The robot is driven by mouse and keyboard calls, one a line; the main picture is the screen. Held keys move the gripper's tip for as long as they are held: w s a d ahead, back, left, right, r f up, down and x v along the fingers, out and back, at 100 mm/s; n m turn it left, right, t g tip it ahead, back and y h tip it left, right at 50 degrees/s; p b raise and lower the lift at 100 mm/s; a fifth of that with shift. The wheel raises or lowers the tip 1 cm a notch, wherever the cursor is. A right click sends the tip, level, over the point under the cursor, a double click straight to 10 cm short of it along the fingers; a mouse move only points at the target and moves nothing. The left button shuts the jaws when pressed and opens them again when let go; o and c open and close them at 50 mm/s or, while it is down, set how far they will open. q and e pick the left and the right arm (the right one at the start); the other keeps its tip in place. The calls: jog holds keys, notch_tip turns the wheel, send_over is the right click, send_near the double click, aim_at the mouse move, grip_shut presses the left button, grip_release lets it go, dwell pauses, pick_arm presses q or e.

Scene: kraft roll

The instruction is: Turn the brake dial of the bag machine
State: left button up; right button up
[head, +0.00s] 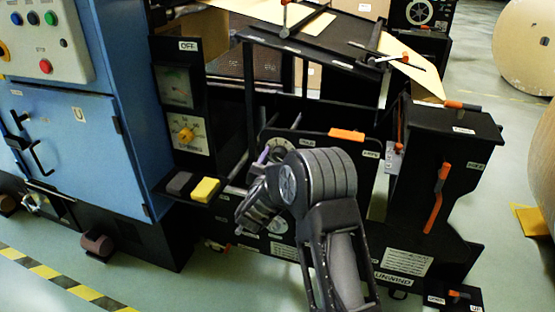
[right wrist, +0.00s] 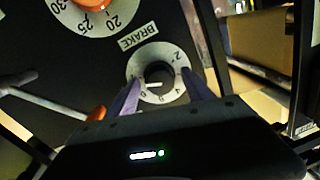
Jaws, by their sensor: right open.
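In the head view a pale dial (head: 281,146) shows on the black front panel, partly hidden behind my right arm. My right gripper (right wrist: 163,92) is open, with its two purple fingers on either side of the dial's knob. I cannot tell whether they touch it. In the head view the right gripper (head: 264,160) points at the panel. My left gripper is not in view.
A larger dial with an orange centre (right wrist: 85,4) is near the brake dial. A grey rod (right wrist: 45,102) crosses the left of the wrist view. The blue cabinet (head: 75,140) stands left; a black box with an orange handle (head: 436,197) stands right. Open floor (head: 515,175) lies at far right.

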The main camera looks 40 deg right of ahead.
jog(key=shift+c, duration=0.6)
grip_shut()
jog(key=shift+a, duration=0.1)
jog(key=shift+r, duration=0.1)
